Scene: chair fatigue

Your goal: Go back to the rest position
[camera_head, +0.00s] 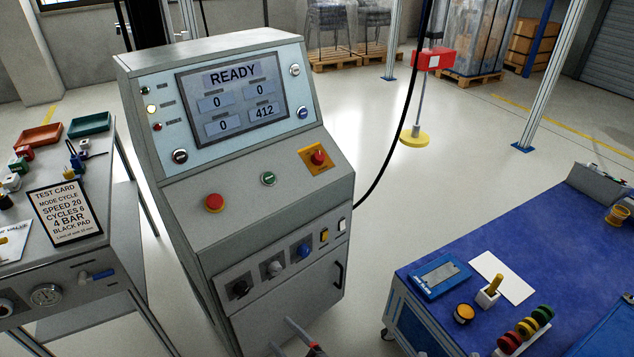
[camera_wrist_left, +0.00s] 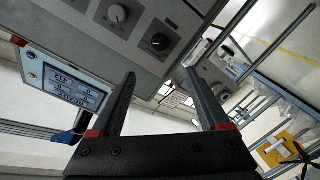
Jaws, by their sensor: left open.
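My left gripper (camera_head: 298,338) shows at the bottom edge of the head view, in front of the lower part of the grey control console (camera_head: 238,215). I see no contact with the console in these views. My right gripper is in neither view.
A blue-topped table (camera_head: 540,235) with coloured discs (camera_head: 525,330) stands at the right. A grey bench with a test card (camera_head: 64,212) and gauge stands at the left. A black cable (camera_head: 405,120) hangs right of the console. Open floor lies behind.

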